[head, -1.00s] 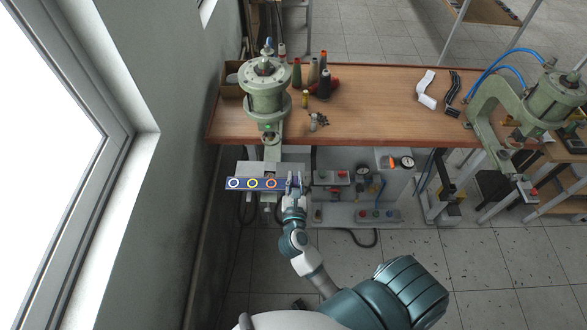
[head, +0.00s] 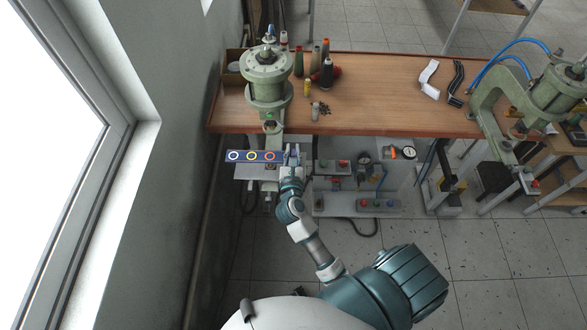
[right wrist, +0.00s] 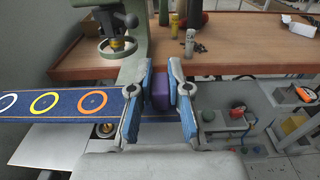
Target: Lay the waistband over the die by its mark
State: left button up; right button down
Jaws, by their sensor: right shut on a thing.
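The waistband (head: 242,156) is a dark blue strip with white, yellow and orange rings. It stretches left from my right gripper (head: 291,152), which is shut on its right end. In the right wrist view the waistband (right wrist: 68,104) runs out to the left, and a purple patch shows between the fingers of the gripper (right wrist: 160,72). A small round metal piece with a brassy centre, seemingly the die (right wrist: 105,130), shows just below the strip's lower edge, partly hidden. Whether the strip touches it I cannot tell. My left gripper is out of view.
A green press (head: 267,80) stands at the bench's left end; its round head (right wrist: 117,48) is above the strip in the wrist view. Spools (head: 326,72) stand on the wooden bench (head: 385,95). A second press (head: 550,95) is at right. A wall borders the left.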

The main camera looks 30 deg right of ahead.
jog(key=shift+w+d, duration=0.1)
jog(key=shift+d, duration=0.05)
jog(key=shift+r, duration=0.1)
jog(key=shift+a, duration=0.2)
jog(key=shift+f+b, duration=1.5)
jog(key=shift+f, duration=0.75)
jog(key=shift+p, duration=0.35)
jog(key=shift+f, duration=0.25)
